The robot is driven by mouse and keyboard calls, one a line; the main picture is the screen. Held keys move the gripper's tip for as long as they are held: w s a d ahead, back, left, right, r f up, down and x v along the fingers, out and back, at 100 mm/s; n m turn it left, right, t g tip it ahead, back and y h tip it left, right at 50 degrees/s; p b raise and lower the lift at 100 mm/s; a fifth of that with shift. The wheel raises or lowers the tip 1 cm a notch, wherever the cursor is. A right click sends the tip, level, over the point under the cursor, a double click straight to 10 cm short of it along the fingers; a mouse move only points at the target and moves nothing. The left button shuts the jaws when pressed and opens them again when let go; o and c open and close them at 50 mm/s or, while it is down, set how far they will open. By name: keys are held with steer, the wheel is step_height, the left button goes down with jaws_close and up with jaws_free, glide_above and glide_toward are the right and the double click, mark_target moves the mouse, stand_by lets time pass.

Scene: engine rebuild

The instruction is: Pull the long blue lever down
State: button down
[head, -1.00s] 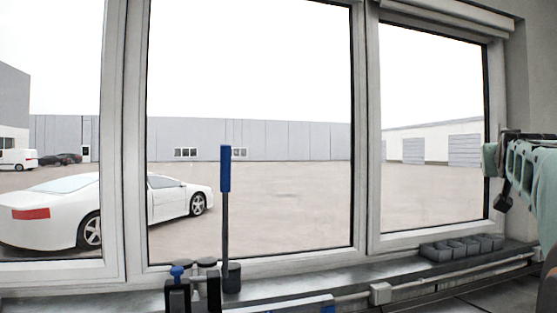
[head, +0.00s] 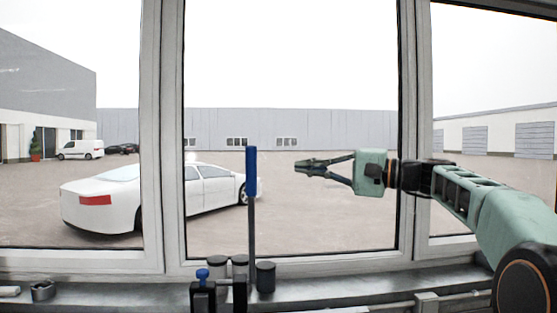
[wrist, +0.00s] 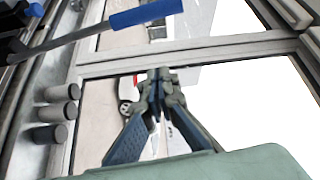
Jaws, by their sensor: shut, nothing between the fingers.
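The long blue lever (head: 251,190) stands upright in front of the window in the head view, with a blue grip on top and a dark grey shaft below. In the wrist view the blue grip (wrist: 146,14) crosses the upper part, with its grey shaft running to the lower left. My gripper (head: 298,167) is to the right of the lever in the head view, at about the height of the grip, and points left. A gap separates it from the lever. Its fingers are shut and empty; they also show in the wrist view (wrist: 156,75).
A sill with dark cylinders (head: 265,277) and a small blue-knobbed clamp (head: 203,275) lies below the lever. The window frame (head: 412,130) stands behind. A small round metal container (head: 42,291) sits at the left. The space between gripper and lever looks clear.

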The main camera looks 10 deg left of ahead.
steer(key=s+r+p+x, duration=0.15)
steer(key=p+x, duration=0.25)
steer(key=x, duration=0.7)
steer(key=s, duration=0.2)
steer(key=s+b, duration=0.1)
steer(key=shift+s+d+f+y, duration=0.3)
steer(key=shift+s+d+f, duration=0.05)
steer(key=shift+s+d, duration=0.05)
steer(key=shift+s+f+b, duration=0.1)
steer(key=shift+f+b, duration=0.05)
steer(key=shift+b, duration=0.15)
